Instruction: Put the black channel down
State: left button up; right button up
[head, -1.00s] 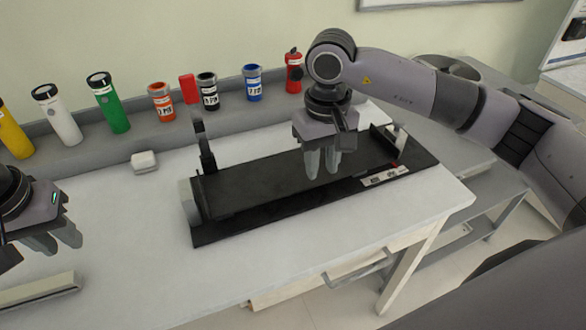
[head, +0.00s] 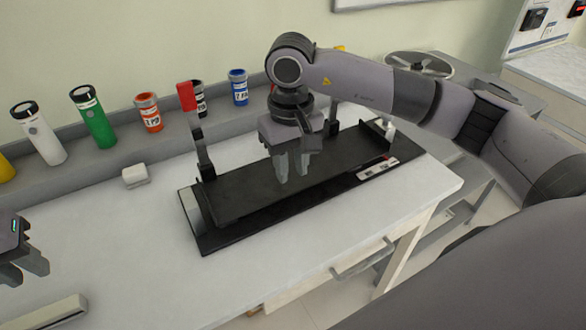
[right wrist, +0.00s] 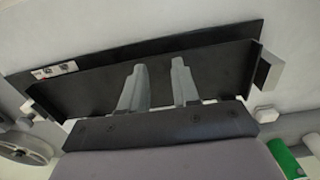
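The black channel (head: 240,196) is a long dark trough lying lengthwise in the black rig (head: 225,240) on the bench. It also shows as a wide dark plate in the right wrist view (right wrist: 90,92). My right gripper (head: 293,180) is over the channel's middle, fingers pointing down. In the right wrist view its two fingers (right wrist: 159,63) stand apart with only dark surface visible between them. Whether the fingertips touch the channel I cannot tell. My left gripper (head: 28,268) is at the left edge, partly cut off, fingers apart and empty, away from the channel.
A post with a red handle (head: 186,97) stands upright at the rig's left end. A dark post (head: 333,118) stands at its back right. A white block (head: 135,176) lies left of the rig. Several bottles stand on the back shelf.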

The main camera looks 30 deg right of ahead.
notch_tip(320, 180, up, 12)
dwell(0.5)
jog(key=shift+d, duration=0.1)
